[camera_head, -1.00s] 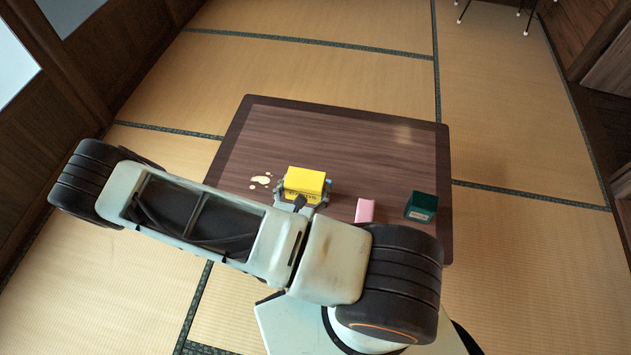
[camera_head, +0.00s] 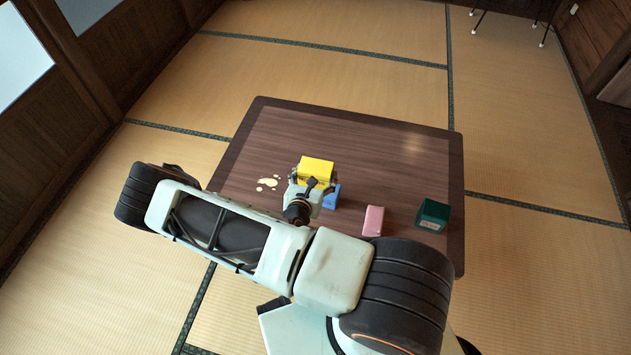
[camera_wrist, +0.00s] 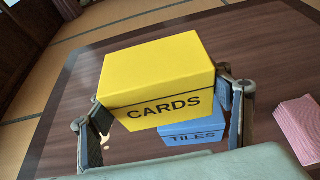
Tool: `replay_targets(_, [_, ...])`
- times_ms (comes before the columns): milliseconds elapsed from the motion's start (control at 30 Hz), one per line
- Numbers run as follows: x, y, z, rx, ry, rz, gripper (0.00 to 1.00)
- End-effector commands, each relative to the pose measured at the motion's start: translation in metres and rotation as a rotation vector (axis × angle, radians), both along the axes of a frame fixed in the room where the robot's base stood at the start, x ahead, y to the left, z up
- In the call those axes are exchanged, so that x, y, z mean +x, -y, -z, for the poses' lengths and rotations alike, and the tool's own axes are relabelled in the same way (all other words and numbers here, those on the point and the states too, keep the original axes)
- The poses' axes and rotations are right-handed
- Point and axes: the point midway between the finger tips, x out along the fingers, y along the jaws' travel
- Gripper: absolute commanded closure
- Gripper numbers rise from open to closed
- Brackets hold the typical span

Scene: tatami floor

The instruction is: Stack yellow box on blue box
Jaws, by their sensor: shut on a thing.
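The yellow box (camera_head: 316,171), lettered CARDS, is held between the two fingers of my gripper (camera_head: 314,182). It also shows large in the wrist view (camera_wrist: 160,80), with a finger at each side. The blue box (camera_head: 331,198), lettered TILES, stands on the table partly hidden behind my gripper. In the wrist view the blue box (camera_wrist: 192,133) shows below the yellow box, set a little to the right. The yellow box appears raised above it; whether they touch I cannot tell.
The dark wooden table (camera_head: 290,122) is clear at the back. A pink box (camera_head: 373,220) and a dark green box (camera_head: 433,214) stand to the right. Tatami floor surrounds the table.

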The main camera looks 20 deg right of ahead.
Motion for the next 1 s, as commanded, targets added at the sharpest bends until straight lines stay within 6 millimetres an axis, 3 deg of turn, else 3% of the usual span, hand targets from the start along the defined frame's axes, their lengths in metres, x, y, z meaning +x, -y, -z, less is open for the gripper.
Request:
replay_targets(167, [0.007,0.002,0.009,-0.001,0.002,0.0,0.56])
replay_targets(400, [0.012,0.003,0.042,-0.001,0.002,-0.001,0.56])
replay_targets(800, [0.011,0.003,0.046,0.0,0.002,0.002,0.56])
replay_targets(833, [0.011,0.003,0.047,0.0,0.001,0.001,0.27])
replay_targets(1000, [0.011,0.003,0.046,0.0,0.001,0.001,0.11])
